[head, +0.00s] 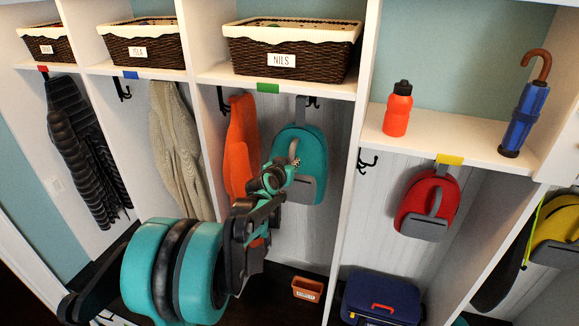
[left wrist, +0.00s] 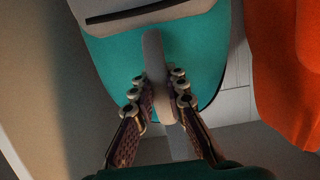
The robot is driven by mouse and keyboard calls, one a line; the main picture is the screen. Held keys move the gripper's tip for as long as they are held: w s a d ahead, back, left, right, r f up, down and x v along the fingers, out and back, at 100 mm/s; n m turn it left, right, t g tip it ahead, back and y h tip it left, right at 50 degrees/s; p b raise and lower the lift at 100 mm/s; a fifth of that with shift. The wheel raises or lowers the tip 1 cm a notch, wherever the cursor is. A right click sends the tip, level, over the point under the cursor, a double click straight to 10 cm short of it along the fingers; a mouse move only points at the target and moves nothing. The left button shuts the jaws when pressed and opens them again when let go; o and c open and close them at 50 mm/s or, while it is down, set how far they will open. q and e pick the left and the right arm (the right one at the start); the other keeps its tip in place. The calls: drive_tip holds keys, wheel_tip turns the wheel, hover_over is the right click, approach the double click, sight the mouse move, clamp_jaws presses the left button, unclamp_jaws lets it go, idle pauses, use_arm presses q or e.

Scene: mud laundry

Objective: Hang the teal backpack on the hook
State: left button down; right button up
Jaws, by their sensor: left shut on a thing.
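The teal backpack (head: 312,148) with a grey front pocket is upright against the back wall of the NILS cubby. Its grey top loop rises beside a dark double hook (head: 313,102); I cannot tell whether the loop is over the hook. My left gripper (head: 290,166) is in front of the backpack's left side. In the left wrist view, the left gripper (left wrist: 160,88) is shut on a grey strap that runs down the teal backpack (left wrist: 110,65). My right gripper is not in view.
An orange garment (head: 241,145) hangs just left of the backpack and shows close by in the left wrist view (left wrist: 285,70). A white divider (head: 349,150) stands to the right. A wicker basket (head: 335,60) sits on the shelf above. A small terracotta box (head: 307,289) is below.

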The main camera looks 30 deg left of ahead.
sight(296, 153)
use_arm(q)
drive_tip(key=shift+w+a+p, duration=0.1)
drive_tip(key=shift+w+a, duration=0.2)
drive_tip(key=shift+w, duration=0.85)
drive_tip(key=shift+w+a+p, duration=0.1)
drive_tip(key=shift+w+a, duration=0.15)
drive_tip(key=shift+w, duration=0.9)
drive_tip(key=shift+w+a+p, duration=0.1)
drive_tip(key=shift+w+a, duration=0.2)
drive_tip(key=shift+w, duration=0.85)
drive_tip(key=shift+w+a+b, duration=0.2)
drive_tip(key=shift+w+a, duration=0.05)
drive_tip(key=shift+w, duration=0.7)
drive_tip(key=shift+w+a+b, duration=0.15)
drive_tip(key=shift+w+a, duration=0.05)
drive_tip(key=shift+w, duration=0.75)
drive_tip(key=shift+s+d+r, duration=0.1)
drive_tip(key=shift+s+r, duration=0.05)
drive_tip(key=shift+s, duration=0.15)
drive_tip(key=shift+b, duration=0.3)
drive_tip(key=shift+f+b, duration=0.55)
drive_tip(key=shift+f, duration=0.1)
drive_tip(key=shift+f+b, duration=0.1)
drive_tip(key=shift+b, duration=0.2)
